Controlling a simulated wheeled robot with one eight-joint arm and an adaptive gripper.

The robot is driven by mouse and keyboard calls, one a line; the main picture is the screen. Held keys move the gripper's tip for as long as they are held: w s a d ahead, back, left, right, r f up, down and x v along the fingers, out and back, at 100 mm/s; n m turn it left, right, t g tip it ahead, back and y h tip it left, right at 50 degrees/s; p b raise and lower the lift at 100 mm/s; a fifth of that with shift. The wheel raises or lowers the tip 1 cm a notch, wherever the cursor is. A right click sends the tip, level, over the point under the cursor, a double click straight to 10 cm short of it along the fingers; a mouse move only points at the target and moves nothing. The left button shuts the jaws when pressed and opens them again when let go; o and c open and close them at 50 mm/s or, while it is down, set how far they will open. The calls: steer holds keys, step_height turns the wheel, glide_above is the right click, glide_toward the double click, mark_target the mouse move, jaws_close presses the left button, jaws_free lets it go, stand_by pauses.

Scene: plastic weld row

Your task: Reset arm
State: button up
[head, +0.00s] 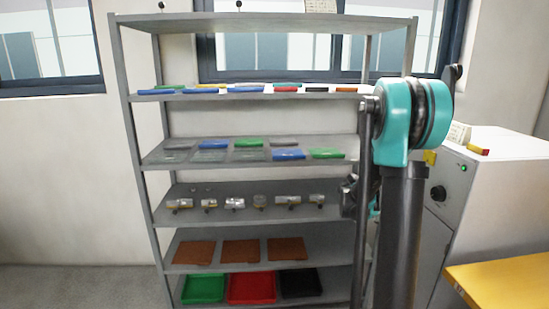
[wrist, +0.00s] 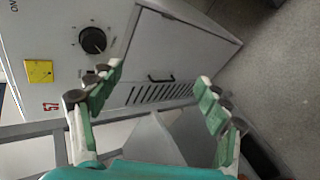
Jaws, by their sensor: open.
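My gripper (wrist: 157,97) shows in the wrist view with its two green-padded fingers spread apart and nothing between them. Beyond the fingers is the grey machine cabinet (wrist: 165,60), with a black knob (wrist: 92,40) and a yellow label (wrist: 39,71). In the head view my arm (head: 402,190) stands upright at the right, in front of the shelf's right side and the cabinet's left edge. The gripper itself cannot be made out clearly there.
A grey metal shelf (head: 262,22) holds coloured plates, small fittings, brown boards (head: 241,252), and green (head: 204,288), red (head: 251,288) and black (head: 301,284) trays. The cabinet (head: 470,200) stands right, beside a yellow tabletop (head: 505,280). Floor at the left (head: 80,285) is clear.

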steer(key=s+a+f+m+y, duration=0.2)
steer(key=s+a+f+y, duration=0.2)
steer(key=s+a, duration=0.9)
steer(key=s+a+f+m+t+y, duration=0.1)
steer(key=s+a+f+y, duration=0.3)
steer(key=s+a, duration=0.8)
steer(key=s+m+y, duration=0.1)
steer(key=y, duration=0.1)
steer(key=shift+s+a+f+m+y, duration=0.2)
steer(key=shift+a+m+y, duration=0.1)
steer(key=shift+a+y, duration=0.1)
